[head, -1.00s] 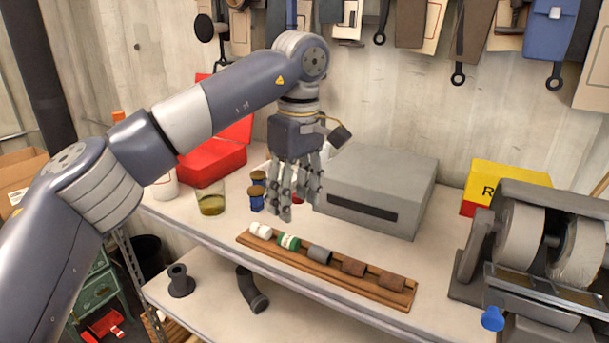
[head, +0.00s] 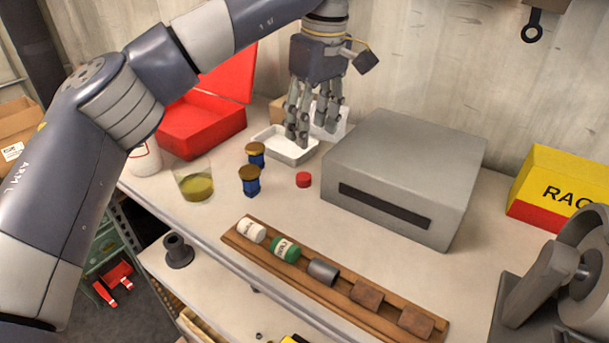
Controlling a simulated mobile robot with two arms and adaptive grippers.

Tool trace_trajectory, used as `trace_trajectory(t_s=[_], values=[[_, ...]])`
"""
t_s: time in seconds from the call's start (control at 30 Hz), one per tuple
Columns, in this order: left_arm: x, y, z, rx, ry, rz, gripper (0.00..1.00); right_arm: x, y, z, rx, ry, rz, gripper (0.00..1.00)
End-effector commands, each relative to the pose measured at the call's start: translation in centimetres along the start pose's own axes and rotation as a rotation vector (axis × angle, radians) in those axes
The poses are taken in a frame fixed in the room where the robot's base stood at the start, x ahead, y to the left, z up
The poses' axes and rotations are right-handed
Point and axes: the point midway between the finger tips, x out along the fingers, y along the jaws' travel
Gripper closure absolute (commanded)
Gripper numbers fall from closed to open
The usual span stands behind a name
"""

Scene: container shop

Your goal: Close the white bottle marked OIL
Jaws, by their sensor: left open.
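A white bottle (head: 146,160) with a red mark stands at the left of the bench, partly hidden behind my left arm; its lettering and top cannot be made out. A small red cap (head: 303,180) lies on the bench, left of the grey box. My left gripper (head: 315,134) points down, open, over the white tray behind the red cap. It is apart from the cap and well to the right of the bottle. My right gripper is not in view.
A glass of yellowish liquid (head: 194,184) and two blue jars with brown lids (head: 250,181) stand between bottle and cap. A red case (head: 202,125), white tray (head: 284,146) and grey box (head: 405,178) are around. A wooden rack (head: 330,284) holds several cylinders in front.

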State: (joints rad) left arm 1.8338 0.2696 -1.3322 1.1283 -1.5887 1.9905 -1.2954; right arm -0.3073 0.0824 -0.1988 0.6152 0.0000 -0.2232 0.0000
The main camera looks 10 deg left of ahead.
Motion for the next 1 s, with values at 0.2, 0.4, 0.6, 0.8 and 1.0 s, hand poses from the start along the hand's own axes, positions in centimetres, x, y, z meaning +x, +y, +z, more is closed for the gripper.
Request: trace_trajectory(t_s=[0.2, 0.4, 0.6, 0.8, 1.0], values=[[1.9, -0.1, -0.1, -0.001, -0.001, -0.004, 0.51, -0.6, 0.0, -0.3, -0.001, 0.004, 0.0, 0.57], [4.8, -0.1, -0.1, -0.001, -0.001, -0.001, 0.51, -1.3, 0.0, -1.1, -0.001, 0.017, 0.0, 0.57], [5.7, -0.1, 0.0, 0.0, 0.0, 0.0, 0.51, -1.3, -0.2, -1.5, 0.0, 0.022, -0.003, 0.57], [5.7, -0.1, 0.0, 0.0, 0.0, 0.0, 0.51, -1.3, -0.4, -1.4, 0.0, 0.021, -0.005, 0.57], [7.2, -0.7, 0.0, 0.001, -0.001, -0.004, 0.51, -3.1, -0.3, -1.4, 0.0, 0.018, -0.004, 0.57]])
